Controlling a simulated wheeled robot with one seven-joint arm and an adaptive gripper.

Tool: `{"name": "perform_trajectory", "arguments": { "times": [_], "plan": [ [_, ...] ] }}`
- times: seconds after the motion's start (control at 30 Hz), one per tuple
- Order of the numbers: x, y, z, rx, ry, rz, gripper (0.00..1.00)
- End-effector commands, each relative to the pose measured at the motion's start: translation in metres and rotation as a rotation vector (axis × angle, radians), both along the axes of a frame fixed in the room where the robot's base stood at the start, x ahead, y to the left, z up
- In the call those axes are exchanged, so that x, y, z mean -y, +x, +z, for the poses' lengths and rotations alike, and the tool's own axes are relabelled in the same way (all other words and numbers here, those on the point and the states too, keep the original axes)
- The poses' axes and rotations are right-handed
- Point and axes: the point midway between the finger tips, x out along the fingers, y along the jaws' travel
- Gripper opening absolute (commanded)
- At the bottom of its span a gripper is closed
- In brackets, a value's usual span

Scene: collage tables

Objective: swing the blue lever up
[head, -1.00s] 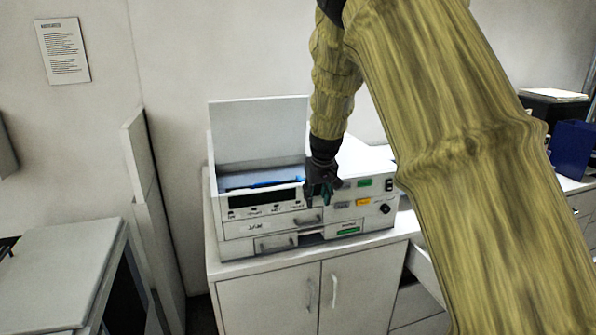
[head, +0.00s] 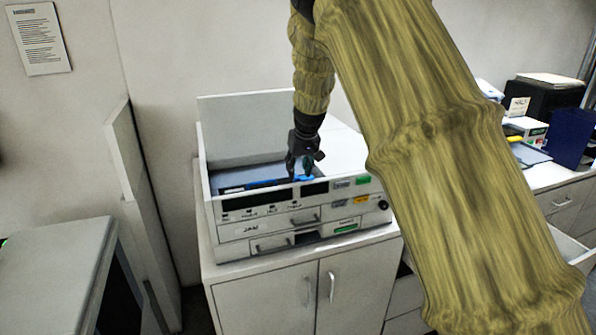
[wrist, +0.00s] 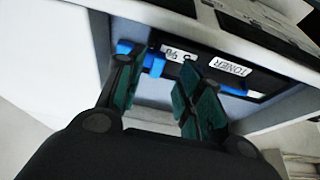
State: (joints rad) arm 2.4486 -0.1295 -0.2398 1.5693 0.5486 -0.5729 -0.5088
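The white machine (head: 232,232) stands on a cabinet with its top lid raised. Blue parts show inside its open bay. A blue piece (head: 303,178) shows at my gripper (head: 298,172), at the bay's front right. In the wrist view my gripper (wrist: 160,88) is open, with its two green-padded fingers apart. A blue lever-like piece (wrist: 156,67) shows between and beyond the fingertips, beside a label reading TONER (wrist: 231,69). More blue shows behind the left fingertip. I cannot tell whether a finger touches the blue piece.
The raised white lid (head: 245,115) stands behind the bay. A front panel with drawer handles (head: 305,218) and a dark knob (head: 383,204) lies below. A grey unit (head: 45,265) is at left; a counter with boxes is at right. My arm hides much of the right side.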

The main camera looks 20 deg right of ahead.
Motion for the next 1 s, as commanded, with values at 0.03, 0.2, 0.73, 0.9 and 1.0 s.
{"name": "perform_trajectory", "arguments": {
  "times": [0.03,0.2,0.73,0.9,1.0],
  "plan": [
    [0.001,0.002,-0.003,-0.002,0.0,-0.001,0.37],
    [0.002,0.008,-0.019,-0.001,0.0,-0.003,0.37],
    [0.002,0.014,-0.034,0.002,0.0,-0.002,0.37],
    [0.001,0.014,-0.034,0.002,0.0,-0.002,0.15],
    [0.001,0.014,-0.034,0.002,0.0,-0.002,0.0]
  ]
}}
